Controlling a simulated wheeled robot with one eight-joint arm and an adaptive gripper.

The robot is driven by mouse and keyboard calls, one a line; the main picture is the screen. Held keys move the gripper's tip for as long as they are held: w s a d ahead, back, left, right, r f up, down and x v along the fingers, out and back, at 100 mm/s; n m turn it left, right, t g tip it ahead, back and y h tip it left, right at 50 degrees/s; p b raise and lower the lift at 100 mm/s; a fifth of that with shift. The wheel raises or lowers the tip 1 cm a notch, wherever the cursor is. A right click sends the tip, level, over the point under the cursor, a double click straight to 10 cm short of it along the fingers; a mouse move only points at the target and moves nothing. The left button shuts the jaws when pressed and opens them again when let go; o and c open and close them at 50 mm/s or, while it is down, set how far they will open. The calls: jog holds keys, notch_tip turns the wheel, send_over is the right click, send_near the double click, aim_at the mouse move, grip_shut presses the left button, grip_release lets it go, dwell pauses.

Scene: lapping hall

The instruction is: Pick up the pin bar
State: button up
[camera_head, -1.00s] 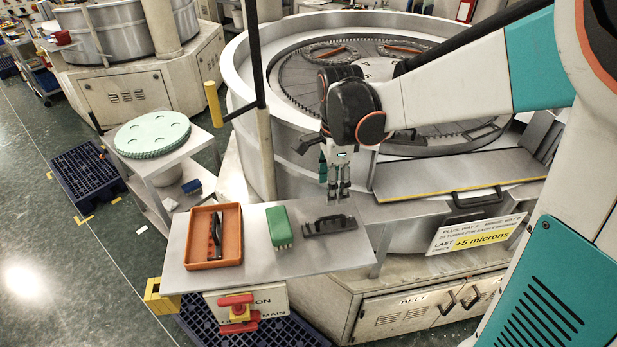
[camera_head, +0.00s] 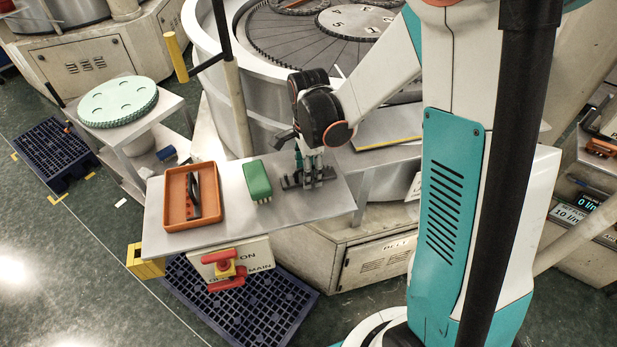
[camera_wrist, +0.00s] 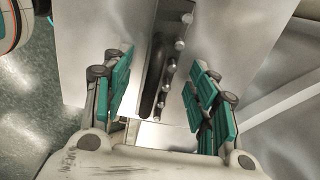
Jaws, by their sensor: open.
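The pin bar (camera_head: 291,182) is a dark bar lying on the right part of the grey metal shelf (camera_head: 233,212). In the wrist view the pin bar (camera_wrist: 161,60) shows a row of several bright round pins along one side. My gripper (camera_head: 312,174) is at the bar, over its middle and right part, pointing down. In the wrist view my gripper (camera_wrist: 158,86) is open, with its green-padded fingers on either side of the bar and a visible gap to each. I cannot tell how low the fingertips reach.
A green brush (camera_head: 257,181) lies just left of the bar. An orange tray (camera_head: 176,219) holding a dark tool (camera_head: 193,200) is at the shelf's left. The big round machine (camera_head: 206,60) stands behind.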

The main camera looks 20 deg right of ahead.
jog(key=shift+f, duration=0.5)
grip_shut()
jog(key=shift+r, duration=0.1)
